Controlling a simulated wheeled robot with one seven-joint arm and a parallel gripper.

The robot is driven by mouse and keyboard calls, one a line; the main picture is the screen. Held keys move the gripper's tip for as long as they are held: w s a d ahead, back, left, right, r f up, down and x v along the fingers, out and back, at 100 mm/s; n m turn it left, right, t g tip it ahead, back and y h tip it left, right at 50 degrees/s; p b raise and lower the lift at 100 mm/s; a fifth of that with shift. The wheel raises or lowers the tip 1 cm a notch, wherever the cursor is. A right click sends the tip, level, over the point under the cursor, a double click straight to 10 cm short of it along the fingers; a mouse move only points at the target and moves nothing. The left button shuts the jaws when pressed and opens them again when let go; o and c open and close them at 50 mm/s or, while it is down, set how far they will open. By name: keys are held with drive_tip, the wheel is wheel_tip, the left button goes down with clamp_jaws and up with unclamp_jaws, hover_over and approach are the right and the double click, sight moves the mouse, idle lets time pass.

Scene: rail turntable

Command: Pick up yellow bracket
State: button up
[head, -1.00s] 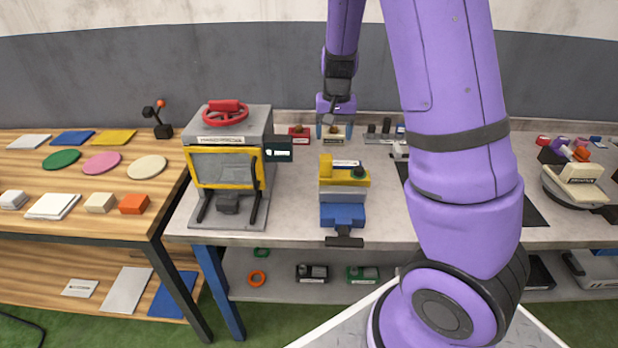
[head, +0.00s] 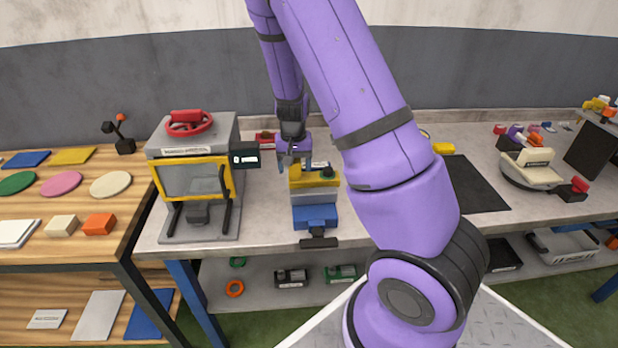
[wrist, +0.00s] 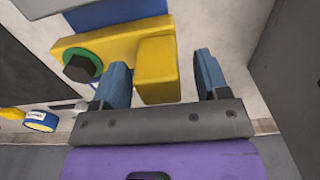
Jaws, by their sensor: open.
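The yellow bracket (head: 313,179) lies on top of a blue and grey vise (head: 315,214) on the grey bench. It has a green ring with a black knob at one end, and a raised yellow block at the other. My gripper (head: 295,163) is at the bracket's left end, pointing down. In the wrist view the blue fingers (wrist: 160,65) are open, with the bracket's raised block (wrist: 157,68) between them. The left finger is close to the block; a gap shows at the right finger. Whether a finger touches it I cannot tell.
A grey press with a yellow frame (head: 160,180) and red wheel stands just left of the vise. A red item (head: 265,139) is behind my gripper. A black mat (head: 470,190) and a cream turntable (head: 530,170) are to the right. The bench front beside the vise is clear.

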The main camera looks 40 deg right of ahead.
drive_tip(key=shift+f, duration=0.7)
drive_tip(key=shift+c, duration=0.5)
clamp_jaws()
